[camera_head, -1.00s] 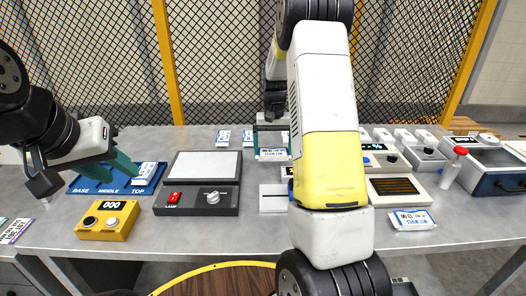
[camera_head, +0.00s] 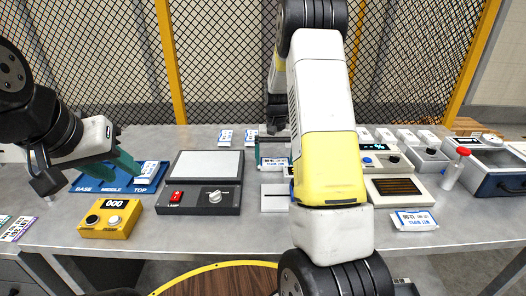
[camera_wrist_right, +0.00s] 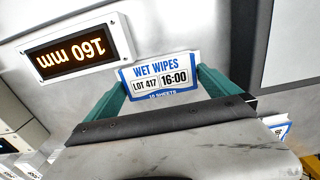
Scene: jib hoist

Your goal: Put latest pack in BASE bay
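The blue bay tray (camera_head: 112,188) at left is marked BASE, MIDDLE and TOP. A white-blue pack (camera_head: 148,170) lies at its TOP end. The BASE end is partly hidden by my left arm. My left gripper (camera_head: 122,165) has green fingers over the middle of the tray; their gap is unclear. My right gripper (camera_wrist_right: 160,92), largely hidden behind its arm in the head view, has its green fingers against both sides of a wet wipes pack (camera_wrist_right: 162,76). Its label reads LOT 417, 16:00. This pack also shows in the head view (camera_head: 273,163).
Two packs (camera_head: 225,136) lie at the back. Another pack (camera_head: 413,220) lies front right, and cards (camera_head: 16,228) lie far left. A display (camera_wrist_right: 72,52) reads 160 mm.

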